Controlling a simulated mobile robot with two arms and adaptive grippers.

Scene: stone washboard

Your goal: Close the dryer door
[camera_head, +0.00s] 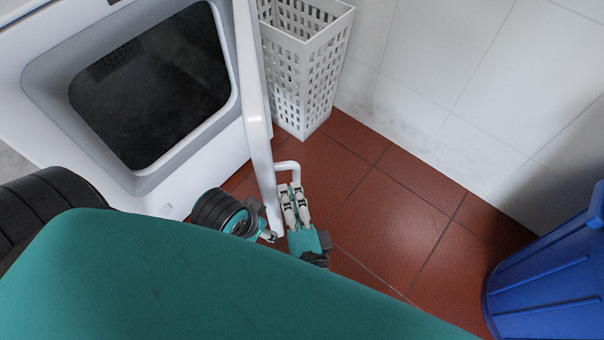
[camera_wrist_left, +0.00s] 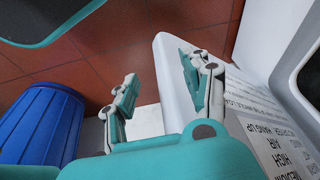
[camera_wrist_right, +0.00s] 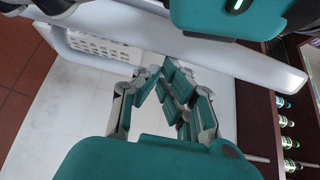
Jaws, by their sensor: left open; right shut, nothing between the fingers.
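The white dryer (camera_head: 150,180) is at upper left in the head view, its dark drum opening (camera_head: 150,85) uncovered. Its door (camera_head: 258,130) stands open, seen nearly edge-on. A white bent handle (camera_head: 288,166) juts from the door's right side. My right gripper (camera_head: 290,187) is shut and empty on that side, its fingertips close to the handle; contact is unclear. The door crosses above its fingers in the right wrist view (camera_wrist_right: 220,60). My left gripper (camera_head: 268,236) is open beside the door's lower end, mostly hidden; its fingers show near the door in the left wrist view (camera_wrist_left: 160,92).
A white perforated basket (camera_head: 300,70) stands behind the door against the tiled wall (camera_head: 440,70). A blue bin (camera_head: 550,280) stands at lower right. Red floor tiles (camera_head: 400,220) between door and bin are clear. Several small bottles (camera_wrist_right: 288,142) show at right in the right wrist view.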

